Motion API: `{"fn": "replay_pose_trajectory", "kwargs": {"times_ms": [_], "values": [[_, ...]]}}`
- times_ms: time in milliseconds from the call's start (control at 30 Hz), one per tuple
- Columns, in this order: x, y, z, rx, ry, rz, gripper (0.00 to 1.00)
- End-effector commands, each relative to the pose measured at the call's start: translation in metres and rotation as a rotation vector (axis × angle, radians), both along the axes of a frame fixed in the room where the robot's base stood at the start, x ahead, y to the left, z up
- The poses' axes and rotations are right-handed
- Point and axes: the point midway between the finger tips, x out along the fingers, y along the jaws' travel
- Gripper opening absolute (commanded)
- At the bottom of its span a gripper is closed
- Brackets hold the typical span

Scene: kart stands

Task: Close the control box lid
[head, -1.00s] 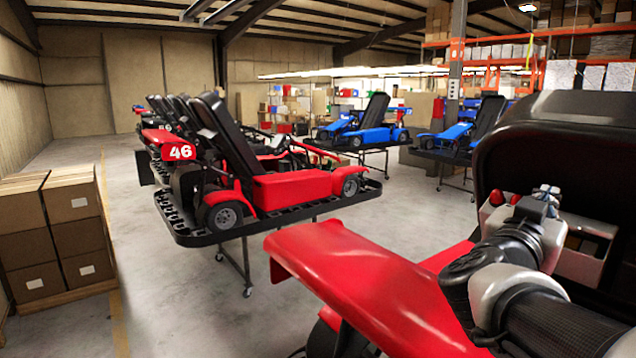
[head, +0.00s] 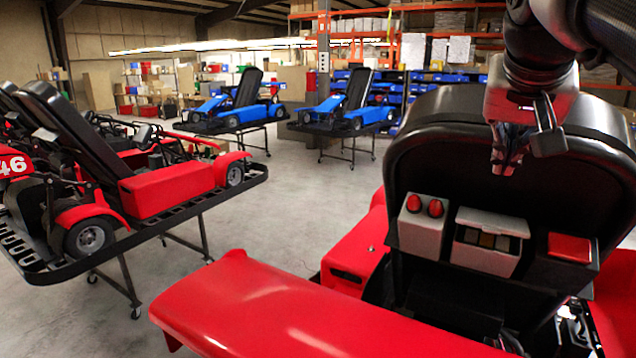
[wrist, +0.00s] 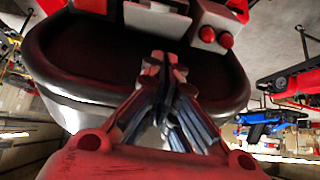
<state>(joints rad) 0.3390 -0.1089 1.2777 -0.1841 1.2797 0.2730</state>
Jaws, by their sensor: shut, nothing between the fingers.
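The control box (head: 486,258) appears to be the pale middle box on the back of the near black seat. Small brown and grey parts show inside its open front. A pale panel (head: 493,221), which looks like its lid, is raised along the top; its exact angle is hard to tell. My gripper (head: 508,165) is shut and empty, pointing down in front of the seat back, above the box and apart from it. In the wrist view my gripper (wrist: 162,62) points toward the pale box (wrist: 158,18), which is partly cut off by the top edge.
A pale box with two red knobs (head: 424,208) sits left of the control box. A red-topped box (head: 569,248) sits right. The seat back (head: 440,125) rises behind my gripper. Red bodywork (head: 290,305) fills the front. Another red kart (head: 165,195) on a stand is left, with open floor between.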

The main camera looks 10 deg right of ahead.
Motion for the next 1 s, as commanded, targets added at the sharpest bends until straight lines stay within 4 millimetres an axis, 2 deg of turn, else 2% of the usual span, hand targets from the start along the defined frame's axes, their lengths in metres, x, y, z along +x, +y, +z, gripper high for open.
{"fn": "replay_pose_trajectory", "kwargs": {"times_ms": [167,633,800,1000], "values": [[-0.004,-0.007,-0.007,0.005,0.024,-0.032,0.0],[0.044,-0.042,-0.078,0.006,0.025,-0.028,0.0],[0.042,-0.04,-0.103,0.004,0.023,-0.027,0.0],[0.041,-0.039,-0.115,0.003,0.02,-0.026,0.0]]}}
